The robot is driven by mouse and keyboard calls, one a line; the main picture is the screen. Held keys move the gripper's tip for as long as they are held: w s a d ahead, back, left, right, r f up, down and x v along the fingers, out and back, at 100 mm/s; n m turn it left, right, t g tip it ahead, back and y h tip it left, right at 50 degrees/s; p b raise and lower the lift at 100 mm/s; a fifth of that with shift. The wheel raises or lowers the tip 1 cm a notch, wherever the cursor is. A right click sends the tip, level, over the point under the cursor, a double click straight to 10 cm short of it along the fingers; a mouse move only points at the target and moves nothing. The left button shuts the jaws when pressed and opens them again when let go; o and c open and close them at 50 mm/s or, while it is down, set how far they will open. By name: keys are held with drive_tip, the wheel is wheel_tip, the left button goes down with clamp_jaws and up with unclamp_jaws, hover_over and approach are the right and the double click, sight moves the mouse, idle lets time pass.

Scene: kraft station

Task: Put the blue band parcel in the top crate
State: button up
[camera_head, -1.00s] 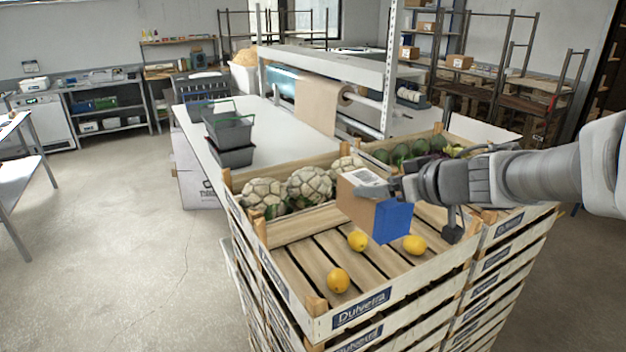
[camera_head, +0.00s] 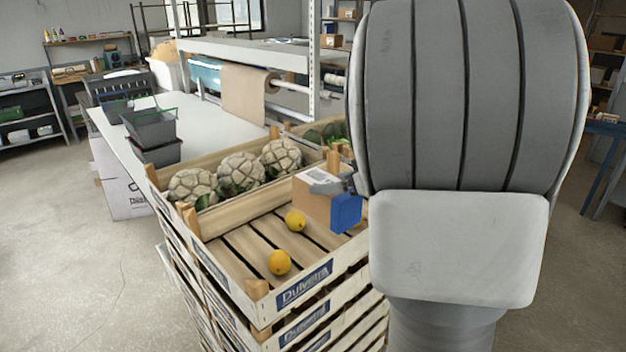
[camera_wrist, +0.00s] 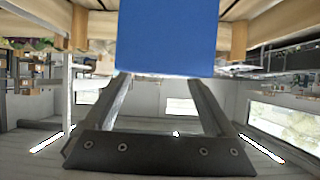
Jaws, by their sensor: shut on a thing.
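The blue band parcel is a brown cardboard box (camera_head: 311,205) with a blue end (camera_head: 346,213) and a white label on top. My gripper (camera_head: 326,186) is shut on it from above and behind in the head view. The parcel is over the right part of the top crate (camera_head: 304,284), a slatted wooden crate with a Dulveira label; I cannot tell whether it touches the slats. In the wrist view the blue end (camera_wrist: 168,38) fills the upper middle, between my fingers.
A crate of pale netted produce (camera_head: 241,172) stands behind. Dark baskets (camera_head: 152,128) are on the white table (camera_head: 118,135) at the left. My own arm covers the right side of the head view. Open floor (camera_head: 90,270) is at the left.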

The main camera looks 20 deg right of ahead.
drive_tip(key=shift+f, duration=0.6)
drive_tip(key=o, duration=1.5)
drive_tip(key=shift+r, duration=0.1)
